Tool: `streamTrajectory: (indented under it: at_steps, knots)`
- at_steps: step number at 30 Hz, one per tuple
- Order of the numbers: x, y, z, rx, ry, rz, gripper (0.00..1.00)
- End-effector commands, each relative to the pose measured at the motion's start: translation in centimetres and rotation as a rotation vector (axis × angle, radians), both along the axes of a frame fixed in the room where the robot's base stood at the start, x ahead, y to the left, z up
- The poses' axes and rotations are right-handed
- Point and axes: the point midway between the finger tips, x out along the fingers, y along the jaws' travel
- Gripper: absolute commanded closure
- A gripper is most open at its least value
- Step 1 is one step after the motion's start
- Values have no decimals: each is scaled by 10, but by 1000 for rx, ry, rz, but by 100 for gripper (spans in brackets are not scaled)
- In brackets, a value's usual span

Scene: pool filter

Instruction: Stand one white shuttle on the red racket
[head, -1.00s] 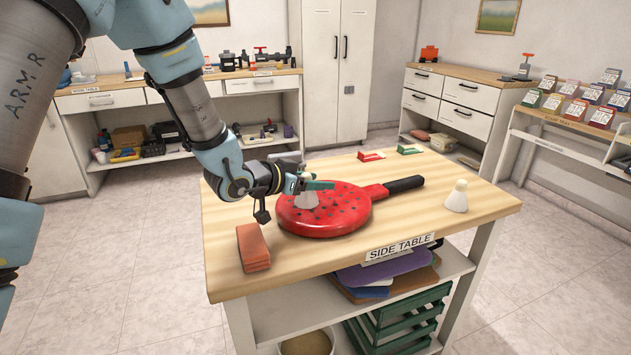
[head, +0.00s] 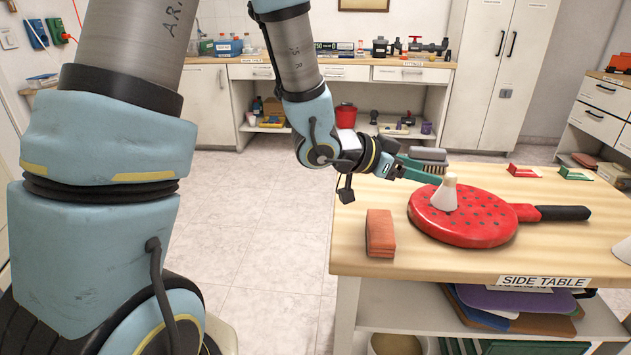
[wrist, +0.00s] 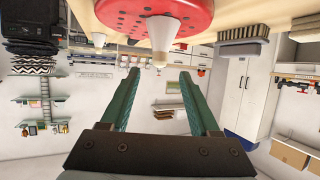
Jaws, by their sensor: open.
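A white shuttle (head: 446,195) stands upright, cork up, on the left part of the red racket (head: 482,222), which lies flat on the side table. The upside-down wrist view also shows this shuttle (wrist: 160,38) and the racket (wrist: 138,12). My gripper (head: 439,175) is open and empty at the shuttle's left. In the wrist view, a gap separates my open fingers (wrist: 158,75) from the shuttle. A second white shuttle (head: 624,250) shows partly at the right edge of the head view, on the table.
A reddish block (head: 380,233) lies on the table's front left. A grey brush (head: 427,155) is behind my gripper. A red box (head: 524,171) and a green box (head: 575,174) lie at the back. The table's front strip (head: 440,262) is bare.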

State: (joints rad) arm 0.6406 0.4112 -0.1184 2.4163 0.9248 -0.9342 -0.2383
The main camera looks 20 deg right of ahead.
Motion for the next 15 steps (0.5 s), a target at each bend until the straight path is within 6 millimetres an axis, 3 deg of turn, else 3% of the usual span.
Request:
streamTrajectory:
  at_steps: [5,8,11,13,15]
  knots:
    - [13,8,-2,24,-7,45,38]
    - [51,38,-8,107,-23,188,38]
    - [103,102,-19,255,-14,425,38]
    - [131,164,-27,378,30,618,38]
    - [142,231,-33,501,113,809,38]
